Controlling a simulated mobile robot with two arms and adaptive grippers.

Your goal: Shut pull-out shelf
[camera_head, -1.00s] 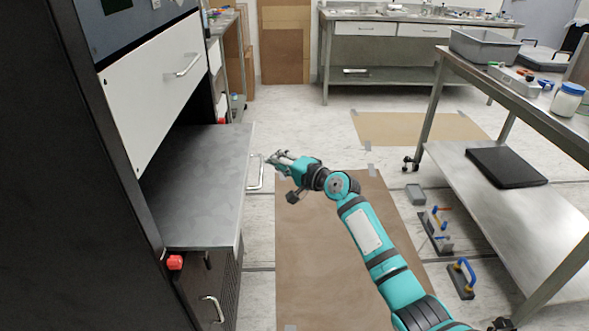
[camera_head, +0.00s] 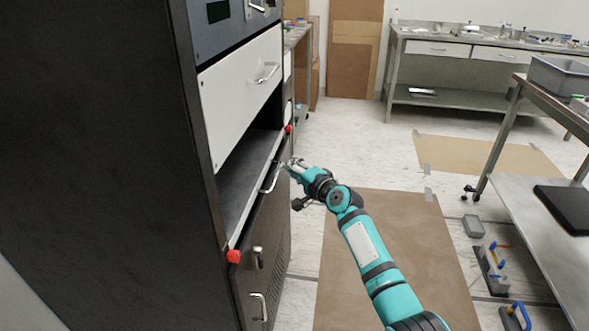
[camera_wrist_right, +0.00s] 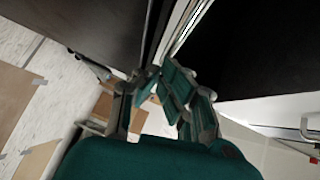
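The pull-out shelf (camera_head: 250,184) is a grey metal board in the dark cabinet at left. My right gripper (camera_head: 290,165) is at the far end of the handle, close to the shelf front. In the right wrist view the fingertips (camera_wrist_right: 156,73) come together close to the shelf edge, with no object seen between them. Contact with the handle cannot be made out. My left gripper is out of view.
Red knobs (camera_head: 234,256) flank the shelf opening. A lower cabinet door (camera_head: 262,245) is below. A metal table (camera_head: 540,225) stands at right, with tools (camera_head: 492,265) on the floor near it. The floor between, with a brown sheet (camera_head: 385,240), is mostly clear.

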